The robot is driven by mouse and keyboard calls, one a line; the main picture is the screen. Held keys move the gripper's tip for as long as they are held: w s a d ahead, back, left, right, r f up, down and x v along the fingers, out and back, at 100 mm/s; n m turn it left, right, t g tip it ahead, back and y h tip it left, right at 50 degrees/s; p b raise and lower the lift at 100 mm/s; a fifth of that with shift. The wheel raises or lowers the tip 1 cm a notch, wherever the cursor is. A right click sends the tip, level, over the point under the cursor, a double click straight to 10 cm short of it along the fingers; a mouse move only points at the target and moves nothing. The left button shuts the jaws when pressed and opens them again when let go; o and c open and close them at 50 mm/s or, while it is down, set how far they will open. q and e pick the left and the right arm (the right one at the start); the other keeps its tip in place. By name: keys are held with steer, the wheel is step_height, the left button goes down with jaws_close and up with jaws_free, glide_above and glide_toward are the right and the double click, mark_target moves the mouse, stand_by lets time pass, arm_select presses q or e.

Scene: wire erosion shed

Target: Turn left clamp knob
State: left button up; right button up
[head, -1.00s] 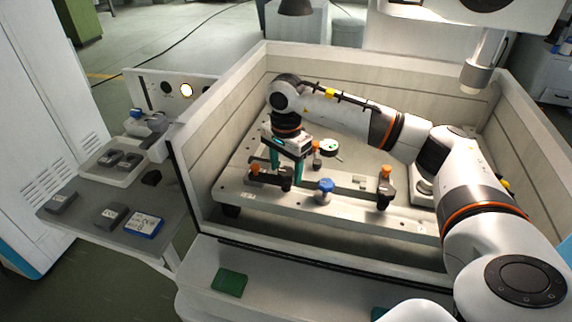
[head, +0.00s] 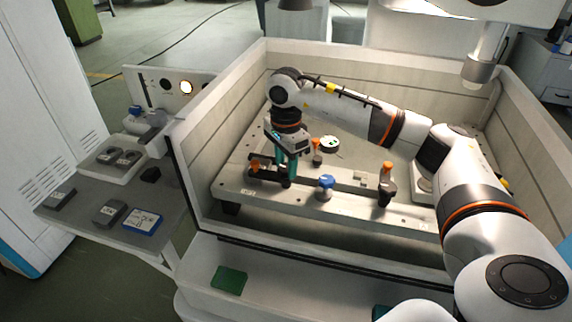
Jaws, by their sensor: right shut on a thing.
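The left clamp (head: 256,170) has an orange-tipped end and a dark bar, and stands at the front left of the pale fixture plate (head: 245,195). Its dark knob (head: 287,183) shows just below my fingers and is partly hidden by them. My right gripper (head: 286,168) reaches down from above with its green fingers shut on this knob. The blue knob (head: 325,186) stands to its right, and the right clamp (head: 386,186), dark with an orange top, further right. My left gripper is not in view.
A high-walled pale tank (head: 205,150) surrounds the plate. Another orange-topped clamp (head: 317,152) and a small round gauge-like disc (head: 330,144) lie behind my gripper. A side table (head: 175,215) with grey and blue blocks stands at left. A green pad (head: 229,280) lies in front.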

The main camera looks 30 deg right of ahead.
steer(key=m+b, duration=0.1)
steer(key=m, duration=0.3)
steer(key=shift+m, duration=0.3)
steer(key=m+b, duration=0.1)
steer(key=m, duration=0.3)
steer(key=shift+m, duration=0.3)
steer(key=m, duration=0.4)
steer(key=shift+m+b, duration=0.3)
steer(key=shift+b, duration=0.1)
steer(key=m, duration=0.5)
steer(key=shift+m, duration=0.3)
steer(key=o, duration=1)
steer(key=shift+r, duration=0.1)
